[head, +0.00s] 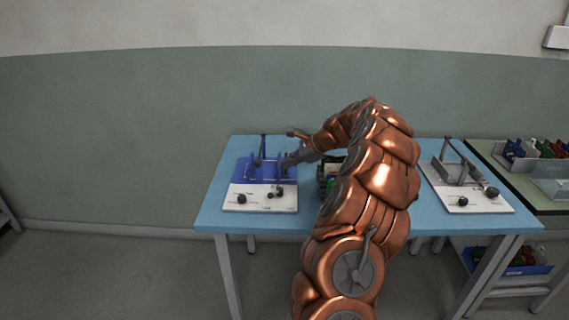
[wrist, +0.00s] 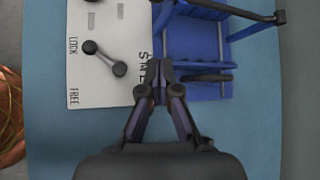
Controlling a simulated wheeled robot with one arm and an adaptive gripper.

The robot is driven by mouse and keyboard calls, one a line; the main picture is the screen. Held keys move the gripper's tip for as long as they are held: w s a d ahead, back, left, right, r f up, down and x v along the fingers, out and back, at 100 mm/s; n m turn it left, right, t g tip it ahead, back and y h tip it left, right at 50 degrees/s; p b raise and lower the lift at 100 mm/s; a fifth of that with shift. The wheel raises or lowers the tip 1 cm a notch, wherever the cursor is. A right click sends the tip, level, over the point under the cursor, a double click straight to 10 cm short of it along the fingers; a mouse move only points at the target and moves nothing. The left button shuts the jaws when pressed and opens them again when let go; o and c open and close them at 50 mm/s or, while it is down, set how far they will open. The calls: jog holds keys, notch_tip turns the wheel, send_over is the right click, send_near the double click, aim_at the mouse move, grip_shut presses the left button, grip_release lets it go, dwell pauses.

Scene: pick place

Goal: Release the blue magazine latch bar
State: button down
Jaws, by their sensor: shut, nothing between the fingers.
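The blue magazine fixture (head: 262,170) stands on the left part of the blue table, on a board with a white front part (head: 260,200). In the wrist view its blue frame and bars (wrist: 208,52) are at the upper right. A dark lever with two round knobs (wrist: 104,58) lies on the white part, beside printed LOCK and FREE; it slants and its knobs lie nearer LOCK. I cannot tell for sure which bar is the latch bar. My gripper (wrist: 159,68) is shut and empty, above the border between white board and blue fixture. In the head view my gripper (head: 290,160) is by the fixture's right side.
My arm hides the middle of the blue table (head: 312,222) and most of a dark container (head: 328,172). Another white board (head: 465,188) with an upright frame and dark knobs stands at the right. A side table (head: 530,190) with bins adjoins it.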

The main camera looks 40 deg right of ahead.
jog(key=x, duration=0.8)
jog(key=shift+a, duration=0.1)
jog(key=shift+a+r+p, duration=0.15)
jog(key=shift+a+r, duration=0.1)
jog(key=shift+r, duration=0.25)
jog(key=shift+a+r+p, duration=0.15)
jog(key=shift+a+r, duration=0.15)
jog(key=shift+r, duration=0.2)
jog(key=shift+a+r, duration=0.5)
jog(key=shift+r, duration=0.25)
jog(key=shift+r, duration=0.1)
